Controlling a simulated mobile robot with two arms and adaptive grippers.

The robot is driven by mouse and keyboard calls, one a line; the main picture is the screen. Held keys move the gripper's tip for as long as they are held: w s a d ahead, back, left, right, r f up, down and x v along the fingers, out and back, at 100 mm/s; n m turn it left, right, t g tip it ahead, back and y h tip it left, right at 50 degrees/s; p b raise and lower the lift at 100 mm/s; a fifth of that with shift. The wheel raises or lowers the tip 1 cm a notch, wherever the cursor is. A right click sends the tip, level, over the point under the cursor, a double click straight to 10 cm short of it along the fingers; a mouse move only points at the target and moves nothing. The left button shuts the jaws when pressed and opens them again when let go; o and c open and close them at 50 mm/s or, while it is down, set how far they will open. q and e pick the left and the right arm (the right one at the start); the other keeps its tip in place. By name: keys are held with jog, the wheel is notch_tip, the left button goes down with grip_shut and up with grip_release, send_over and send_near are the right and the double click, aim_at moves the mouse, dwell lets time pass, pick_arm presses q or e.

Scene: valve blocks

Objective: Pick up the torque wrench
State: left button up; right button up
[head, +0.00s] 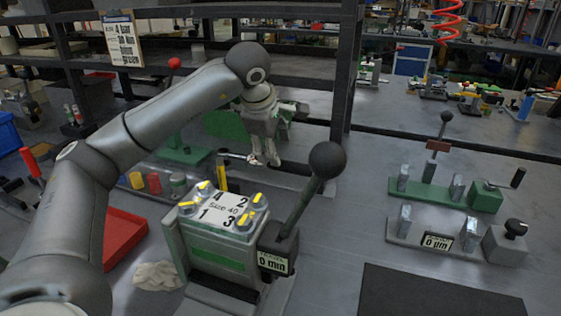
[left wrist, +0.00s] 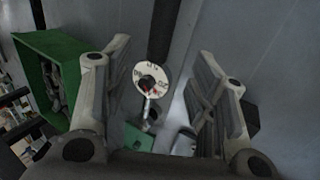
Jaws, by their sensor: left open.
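The torque wrench shows in the left wrist view as a round white dial (left wrist: 149,84) with dark and red marks, a black handle running up from it and a metal shaft below. My left gripper (head: 263,161) points down over the bench behind the valve block; in the left wrist view its open fingers (left wrist: 163,58) stand on either side of the dial, with gaps on both sides. In the head view the gripper hides much of that spot, and I cannot clearly make out the wrench. My right gripper is not in view.
The valve block (head: 215,212) with numbered yellow-marked valves and a black-knobbed lever (head: 326,160) stands in front. A red tray (head: 122,240) and a cloth (head: 158,276) lie left. A green box (left wrist: 58,75) is beside the left finger. Gauge fixtures (head: 435,240) stand right; a dark mat (head: 435,292) lies in front.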

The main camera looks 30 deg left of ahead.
aim_at(270, 167)
pick_arm(q)
jog(key=x, duration=0.3)
jog(key=shift+w+f, duration=0.1)
jog(key=shift+f, duration=0.25)
jog(key=b+x, duration=0.1)
jog(key=x, duration=0.3)
jog(key=shift+w+a+f, duration=0.1)
jog(key=shift+w+a, duration=0.05)
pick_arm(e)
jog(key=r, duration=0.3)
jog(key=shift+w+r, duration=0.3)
pick_arm(q)
grip_shut()
